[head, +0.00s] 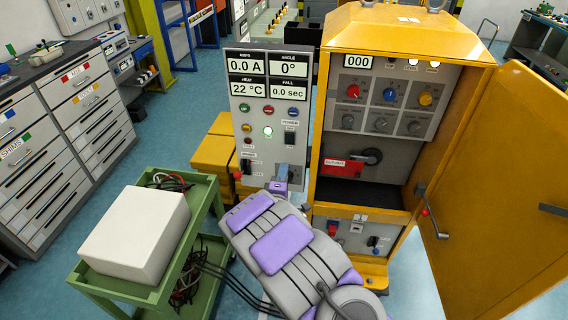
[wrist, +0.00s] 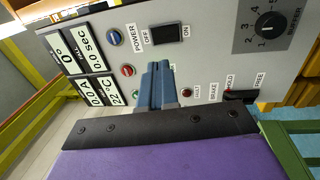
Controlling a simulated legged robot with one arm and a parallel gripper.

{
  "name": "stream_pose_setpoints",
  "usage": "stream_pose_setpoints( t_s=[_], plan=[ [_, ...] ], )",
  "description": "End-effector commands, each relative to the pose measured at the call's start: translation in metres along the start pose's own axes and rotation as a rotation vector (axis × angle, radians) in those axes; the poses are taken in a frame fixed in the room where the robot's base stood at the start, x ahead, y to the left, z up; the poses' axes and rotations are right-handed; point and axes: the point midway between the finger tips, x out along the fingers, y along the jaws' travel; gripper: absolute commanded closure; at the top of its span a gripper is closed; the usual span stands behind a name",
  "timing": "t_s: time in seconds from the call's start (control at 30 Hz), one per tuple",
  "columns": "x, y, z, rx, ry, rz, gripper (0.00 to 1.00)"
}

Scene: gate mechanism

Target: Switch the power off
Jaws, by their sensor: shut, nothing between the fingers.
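The grey control panel (head: 242,150) stands left of the yellow cabinet. Its black power switch (head: 289,138) sits below the POWER label on the panel's right side. In the wrist view the power switch (wrist: 168,34) lies between the OFF and ON labels; I cannot tell which way it is set. My gripper (head: 284,172) is in front of the panel, below the switch in the head view. In the wrist view my gripper's blue fingers (wrist: 158,68) are together and empty, pointing toward the panel, with their tips a little short of the switch in the picture.
A green cart (head: 205,215) with a white box (head: 135,232) stands at left.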

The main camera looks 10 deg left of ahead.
Motion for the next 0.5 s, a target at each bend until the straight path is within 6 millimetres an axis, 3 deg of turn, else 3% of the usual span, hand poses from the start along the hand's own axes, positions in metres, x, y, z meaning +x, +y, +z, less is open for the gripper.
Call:
stream_pose_setpoints(
  t_s=[0.5],
  plan=[
    [0.086,0.001,0.000,0.005,-0.001,0.006,1.00]
  ],
)
